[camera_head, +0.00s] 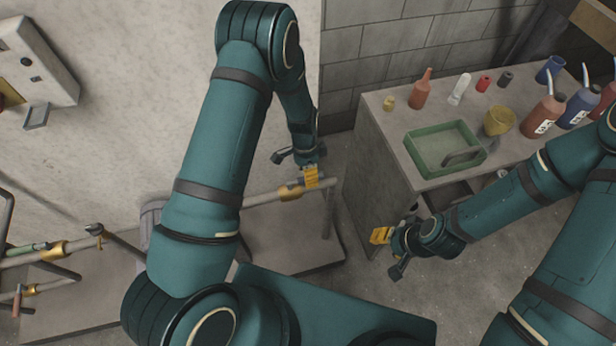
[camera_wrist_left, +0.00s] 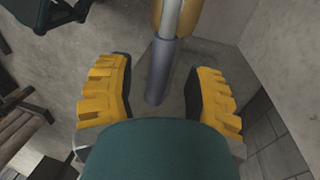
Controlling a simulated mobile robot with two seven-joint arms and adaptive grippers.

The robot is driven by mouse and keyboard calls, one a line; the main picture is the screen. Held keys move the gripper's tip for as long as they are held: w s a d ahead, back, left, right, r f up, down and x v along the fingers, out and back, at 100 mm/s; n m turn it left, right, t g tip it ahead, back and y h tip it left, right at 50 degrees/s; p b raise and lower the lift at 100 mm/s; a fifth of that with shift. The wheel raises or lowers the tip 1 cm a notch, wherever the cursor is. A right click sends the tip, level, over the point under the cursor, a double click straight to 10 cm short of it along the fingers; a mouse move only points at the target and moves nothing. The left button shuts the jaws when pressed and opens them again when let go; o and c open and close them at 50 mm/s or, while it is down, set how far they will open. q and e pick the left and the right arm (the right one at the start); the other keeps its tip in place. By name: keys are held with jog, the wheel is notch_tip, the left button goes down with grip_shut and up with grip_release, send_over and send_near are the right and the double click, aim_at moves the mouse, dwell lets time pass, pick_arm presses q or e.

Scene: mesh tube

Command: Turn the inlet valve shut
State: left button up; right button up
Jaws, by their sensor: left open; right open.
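My left gripper (camera_head: 311,177) is open beside the right end of a grey pipe with a brass fitting (camera_head: 290,192). In the left wrist view its yellow fingers (camera_wrist_left: 160,80) stand apart, with a grey pipe end (camera_wrist_left: 158,75) showing between them and a brass part (camera_wrist_left: 167,14) above it. I see no finger closed on the pipe; contact cannot be told. Further left, a small brass valve-like part (camera_head: 96,230) sits on piping. I cannot tell which fitting is the inlet valve. My right gripper (camera_head: 382,235) is open and empty, in front of the bench.
A workbench (camera_head: 388,150) at the right holds a green tray (camera_head: 440,168), a yellow cup (camera_head: 499,120) and several bottles. A wall box (camera_head: 35,62) hangs at the upper left. More pipes (camera_head: 40,254) run at the lower left. Bare floor lies between pipe stand and bench.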

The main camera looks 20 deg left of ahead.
pick_arm(q)
jog(key=shift+s+d+f, duration=0.1)
jog(key=shift+f, duration=0.55)
grip_shut()
